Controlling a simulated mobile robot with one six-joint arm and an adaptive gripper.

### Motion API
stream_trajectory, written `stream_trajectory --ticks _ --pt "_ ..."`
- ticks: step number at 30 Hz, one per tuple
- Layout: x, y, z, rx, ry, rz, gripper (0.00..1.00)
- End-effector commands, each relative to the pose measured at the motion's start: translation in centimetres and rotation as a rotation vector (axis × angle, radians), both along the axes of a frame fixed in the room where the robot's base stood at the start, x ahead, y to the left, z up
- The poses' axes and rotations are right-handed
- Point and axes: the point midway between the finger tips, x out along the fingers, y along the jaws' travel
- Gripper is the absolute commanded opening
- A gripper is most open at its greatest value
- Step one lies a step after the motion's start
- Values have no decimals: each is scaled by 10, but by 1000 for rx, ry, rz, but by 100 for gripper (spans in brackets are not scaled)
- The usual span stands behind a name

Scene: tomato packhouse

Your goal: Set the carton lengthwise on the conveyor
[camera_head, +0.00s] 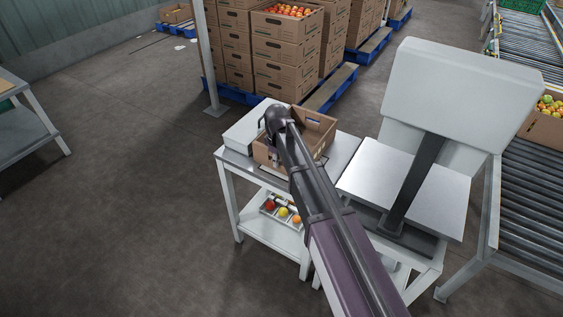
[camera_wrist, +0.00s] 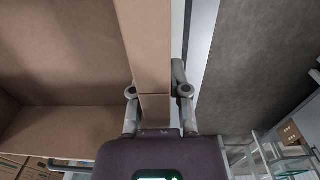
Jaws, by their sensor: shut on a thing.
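An open brown carton (camera_head: 318,128) sits on the small white table, and its inside looks empty where it shows. My gripper (camera_wrist: 159,92) is shut on one wall of the carton, with a finger on each side of it in the wrist view. The carton's wall (camera_wrist: 146,40) and bare floor (camera_wrist: 60,50) fill the middle and left of that view. In the head view my arm hides part of the carton and the fingertips. The roller conveyor (camera_head: 540,215) runs along the right side.
A scale with a steel plate (camera_head: 400,190) and a large pale panel (camera_head: 455,95) stands between the table and the conveyor. A carton of tomatoes (camera_head: 546,125) is on the conveyor. Stacked cartons (camera_head: 285,60) stand on blue pallets behind.

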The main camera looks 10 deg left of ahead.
Motion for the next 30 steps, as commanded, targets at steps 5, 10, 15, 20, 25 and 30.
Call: stream_trajectory --ticks 5,10,15,20,25,30 --pt "0 0 -3 0 0 0 0" --pt "0 0 -3 0 0 0 55" --pt "0 0 -3 0 0 0 56" --pt "0 0 -3 0 0 -1 56" --pt "0 -1 -1 0 0 -1 56" --pt "0 -1 6 0 0 -1 56"
